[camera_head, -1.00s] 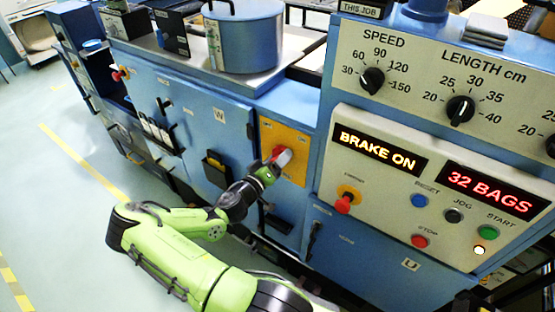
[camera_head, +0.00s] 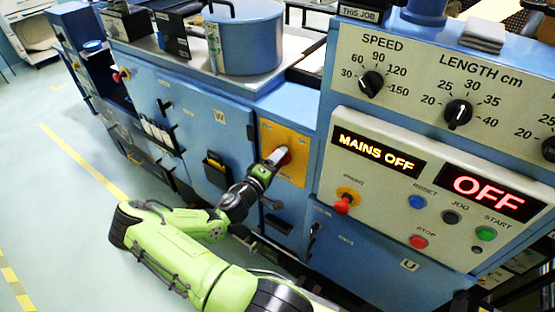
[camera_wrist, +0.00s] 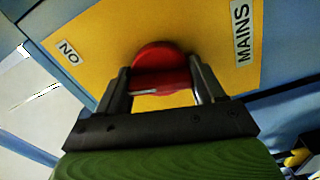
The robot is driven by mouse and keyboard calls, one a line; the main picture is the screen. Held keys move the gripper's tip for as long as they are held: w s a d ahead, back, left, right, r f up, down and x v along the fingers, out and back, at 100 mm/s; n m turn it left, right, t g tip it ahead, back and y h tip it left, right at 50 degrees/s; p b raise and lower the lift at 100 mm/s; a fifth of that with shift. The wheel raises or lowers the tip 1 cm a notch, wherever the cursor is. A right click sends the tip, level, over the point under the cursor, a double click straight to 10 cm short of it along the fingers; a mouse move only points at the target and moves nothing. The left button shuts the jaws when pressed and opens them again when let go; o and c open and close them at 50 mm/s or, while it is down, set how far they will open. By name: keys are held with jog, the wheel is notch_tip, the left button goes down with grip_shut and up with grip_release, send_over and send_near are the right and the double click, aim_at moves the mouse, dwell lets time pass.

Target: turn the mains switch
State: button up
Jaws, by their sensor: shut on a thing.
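The mains switch (camera_wrist: 160,68) is a red rotary knob on a yellow plate (camera_wrist: 100,45). In the head view my gripper (camera_head: 274,160) reaches the yellow plate from the lower left and covers most of the knob. The left display (camera_head: 378,151) reads "MAINS OFF" and the right display (camera_head: 492,191) reads "OFF".
A red emergency knob (camera_head: 343,203) and blue, black, red and green buttons sit on the white panel right of my arm. Speed (camera_head: 372,84) and length (camera_head: 458,113) dials are above. A blue pot (camera_head: 243,38) stands on top. Open floor (camera_head: 50,190) lies left.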

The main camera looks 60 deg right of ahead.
jog(key=n+p, duration=0.2)
jog(key=n, duration=0.3)
jog(key=shift+n, duration=0.3)
jog(key=n+p, duration=0.2)
jog(key=n, duration=0.3)
jog(key=shift+n, duration=0.4)
jog(key=o, duration=1)
jog(key=shift+o, duration=0.2)
jog(key=shift+a, duration=0.15)
jog(key=w+a+b, duration=0.2)
jog(key=a, duration=1.3)
jog(key=shift+w+a, duration=0.2)
jog(key=shift+w, duration=0.05)
